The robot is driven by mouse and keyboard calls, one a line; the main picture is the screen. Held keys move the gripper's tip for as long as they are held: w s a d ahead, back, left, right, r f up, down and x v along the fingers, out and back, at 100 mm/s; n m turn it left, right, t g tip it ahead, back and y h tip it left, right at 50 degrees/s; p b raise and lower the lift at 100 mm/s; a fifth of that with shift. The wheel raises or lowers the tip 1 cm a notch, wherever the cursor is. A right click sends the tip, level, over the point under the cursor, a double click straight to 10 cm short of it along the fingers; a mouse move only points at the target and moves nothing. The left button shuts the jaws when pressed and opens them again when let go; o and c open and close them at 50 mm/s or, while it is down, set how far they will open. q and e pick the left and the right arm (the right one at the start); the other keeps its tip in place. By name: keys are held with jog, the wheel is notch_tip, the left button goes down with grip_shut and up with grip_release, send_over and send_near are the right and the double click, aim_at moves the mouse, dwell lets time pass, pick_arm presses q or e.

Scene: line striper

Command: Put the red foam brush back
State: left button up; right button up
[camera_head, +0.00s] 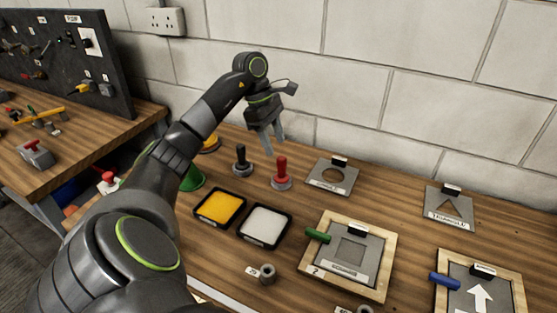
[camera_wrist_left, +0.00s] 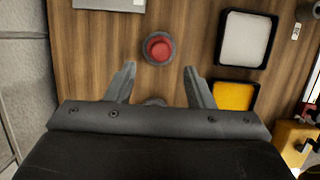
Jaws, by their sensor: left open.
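The red foam brush (camera_head: 281,170) stands upright in a round grey base on the wooden bench. In the left wrist view its round red top (camera_wrist_left: 158,47) shows from above, just beyond the fingertips. My left gripper (camera_head: 270,146) is open and empty, pointing down above and slightly behind-left of the red brush. In the left wrist view the two fingers (camera_wrist_left: 160,72) are spread apart, with nothing between the tips. A black-handled brush (camera_head: 241,157) stands in a similar base to the left. My right gripper is not in view.
A yellow paint tray (camera_head: 220,207) and a white paint tray (camera_head: 264,226) lie in front. Stencil plates (camera_head: 332,177) and wooden frames (camera_head: 388,272) with green and blue handles fill the right. A small grey ring-shaped holder (camera_head: 267,273) stands near the front. A tiled wall is behind.

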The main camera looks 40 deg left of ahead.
pick_arm(q)
jog(key=shift+p+v, duration=1)
jog(key=shift+v, duration=1.7)
